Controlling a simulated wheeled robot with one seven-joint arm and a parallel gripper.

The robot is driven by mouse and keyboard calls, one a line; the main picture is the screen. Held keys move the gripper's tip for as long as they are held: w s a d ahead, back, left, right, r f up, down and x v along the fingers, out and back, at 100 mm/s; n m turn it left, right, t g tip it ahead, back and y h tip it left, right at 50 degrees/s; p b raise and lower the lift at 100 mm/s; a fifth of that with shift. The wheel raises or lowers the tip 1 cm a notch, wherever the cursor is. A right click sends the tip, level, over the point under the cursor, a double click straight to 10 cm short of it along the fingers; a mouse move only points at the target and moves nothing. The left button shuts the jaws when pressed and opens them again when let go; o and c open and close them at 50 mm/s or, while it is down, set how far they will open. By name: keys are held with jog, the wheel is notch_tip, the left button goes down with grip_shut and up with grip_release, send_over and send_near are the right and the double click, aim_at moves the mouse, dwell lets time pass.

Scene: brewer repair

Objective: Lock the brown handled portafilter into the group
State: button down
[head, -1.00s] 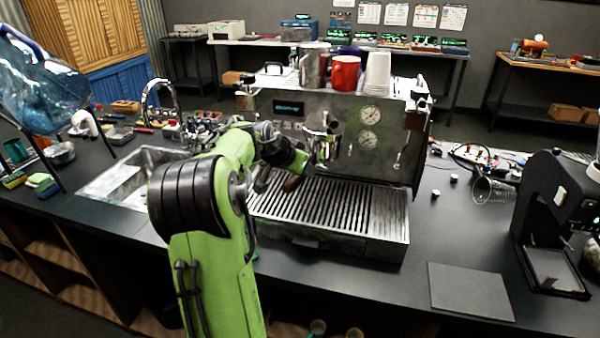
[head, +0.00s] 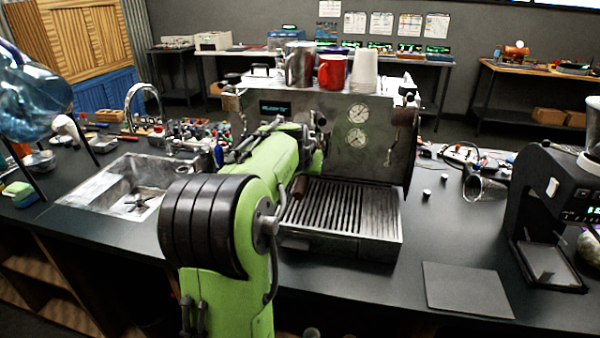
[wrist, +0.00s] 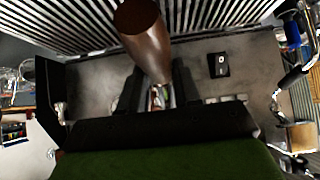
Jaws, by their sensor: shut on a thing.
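The espresso machine (head: 345,112) stands on the counter behind my arm, with its slatted drip tray (head: 350,212) in front. The brown handle (head: 300,187) of the portafilter shows just right of my forearm, above the left part of the tray. In the wrist view the brown handle (wrist: 146,38) runs between the two dark fingers of my gripper (wrist: 157,92), which is shut on it. The portafilter's metal head is not clearly visible, and the group is hidden behind my arm in the head view, so I cannot tell whether they touch.
Cups and a steel jug (head: 299,63) stand on the machine's top. A sink (head: 105,190) lies to the left. A grinder (head: 550,205) and a dark mat (head: 467,290) are to the right. The counter between machine and grinder is partly clear.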

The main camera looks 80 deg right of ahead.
jog(key=c, duration=0.7)
grip_release()
jog(key=shift+w, duration=0.1)
jog(key=p+v, duration=0.2)
jog(key=v, duration=1.4)
jog(key=shift+f, duration=0.1)
